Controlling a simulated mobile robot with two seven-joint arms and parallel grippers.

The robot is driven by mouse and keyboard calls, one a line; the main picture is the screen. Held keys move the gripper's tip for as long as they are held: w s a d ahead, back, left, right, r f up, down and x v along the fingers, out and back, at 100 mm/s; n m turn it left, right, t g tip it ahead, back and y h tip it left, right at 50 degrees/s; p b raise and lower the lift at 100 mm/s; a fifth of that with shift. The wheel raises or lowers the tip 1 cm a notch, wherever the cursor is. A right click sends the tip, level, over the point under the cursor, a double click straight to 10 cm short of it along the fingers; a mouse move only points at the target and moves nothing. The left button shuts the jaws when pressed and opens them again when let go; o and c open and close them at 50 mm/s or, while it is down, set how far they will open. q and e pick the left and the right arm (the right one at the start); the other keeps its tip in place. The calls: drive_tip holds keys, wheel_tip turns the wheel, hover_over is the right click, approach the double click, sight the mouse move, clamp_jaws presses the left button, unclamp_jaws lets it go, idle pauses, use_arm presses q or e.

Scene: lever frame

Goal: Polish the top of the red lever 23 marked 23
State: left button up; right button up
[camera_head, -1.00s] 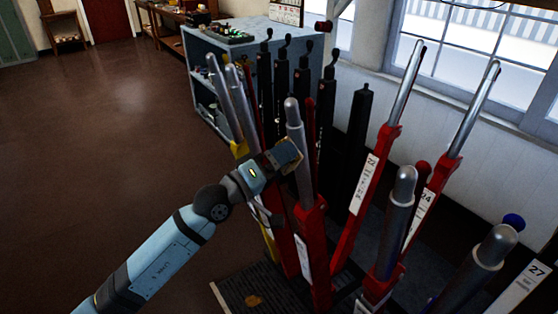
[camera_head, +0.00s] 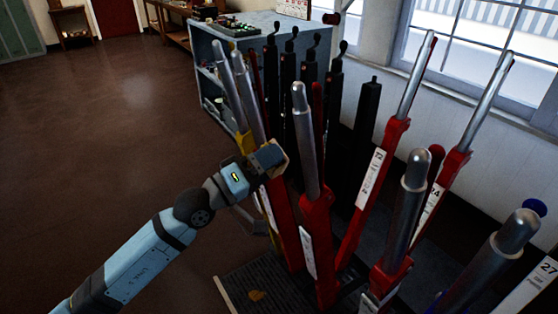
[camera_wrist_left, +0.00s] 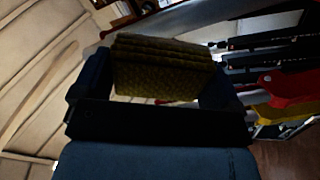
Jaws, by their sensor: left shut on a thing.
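Several red levers with bare metal handles stand in the frame. The nearest upright one (camera_head: 317,235) has a metal handle (camera_head: 305,140) with a rounded top; its white plate (camera_head: 307,251) is too small to read, so I cannot tell whether it is lever 23. My left gripper (camera_head: 276,158) is left of this handle, below its top, and apart from it in the picture. It is shut on a folded yellowish cloth (camera_wrist_left: 160,65), whose tan edge shows in the head view (camera_head: 281,153). My right gripper is not in view.
A lever marked 24 (camera_head: 458,161) and a plate marked 27 (camera_head: 530,285) are at the right. Black levers (camera_head: 307,95) stand behind. Two metal handles (camera_head: 242,85) rise close behind my left gripper. A blue-grey cabinet (camera_head: 262,22) stands at the back. Open brown floor (camera_head: 110,110) lies left.

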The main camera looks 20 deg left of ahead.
use_arm(q)
drive_tip(key=shift+s+a+f, duration=0.1)
drive_tip(key=shift+s+a, duration=0.15)
drive_tip(key=shift+s, duration=0.1)
drive_tip(key=shift+f, duration=0.1)
drive_tip(key=shift+b+v, duration=0.9)
drive_tip(key=shift+v, duration=0.6)
